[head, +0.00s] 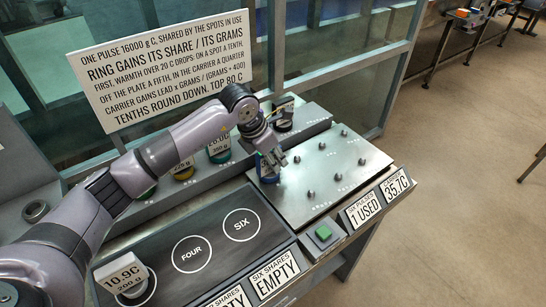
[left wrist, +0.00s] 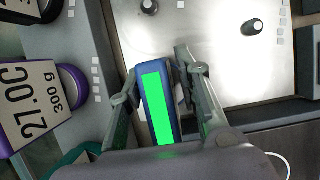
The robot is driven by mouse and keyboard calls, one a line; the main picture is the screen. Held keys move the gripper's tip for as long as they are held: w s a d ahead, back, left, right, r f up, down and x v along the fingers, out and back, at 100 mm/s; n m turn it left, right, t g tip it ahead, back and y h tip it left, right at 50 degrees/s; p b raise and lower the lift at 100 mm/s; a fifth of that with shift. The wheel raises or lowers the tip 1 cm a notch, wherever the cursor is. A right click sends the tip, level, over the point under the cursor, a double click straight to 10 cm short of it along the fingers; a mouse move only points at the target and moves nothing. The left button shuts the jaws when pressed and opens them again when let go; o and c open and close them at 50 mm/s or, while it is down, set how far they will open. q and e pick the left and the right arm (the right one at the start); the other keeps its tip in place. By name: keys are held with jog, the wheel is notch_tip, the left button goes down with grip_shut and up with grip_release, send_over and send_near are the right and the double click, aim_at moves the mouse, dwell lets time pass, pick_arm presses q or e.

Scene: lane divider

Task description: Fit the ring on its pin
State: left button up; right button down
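My left gripper (head: 270,150) is over the back left corner of the metal plate (head: 345,170), which bears several short dark pins. In the left wrist view my left gripper (left wrist: 160,80) has its fingers on both sides of a blue block (left wrist: 143,92) with a bright green top, and it looks shut on it. The blue block also shows below the gripper in the head view (head: 265,167). Whether a ring sits under the block, and whether it touches the plate or a pin, is hidden. My right gripper is not in view.
Labelled pieces stand along the back ledge, including a green one (head: 219,150). The left wrist view shows a purple one (left wrist: 72,92) reading 27.0C, 300 g. A white piece (head: 125,280) reads 10.9C, 200 g. The FOUR and SIX circles (head: 241,225) are bare.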

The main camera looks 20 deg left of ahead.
pick_arm(q)
jog(key=shift+o, duration=0.7)
jog(key=v, duration=1.2)
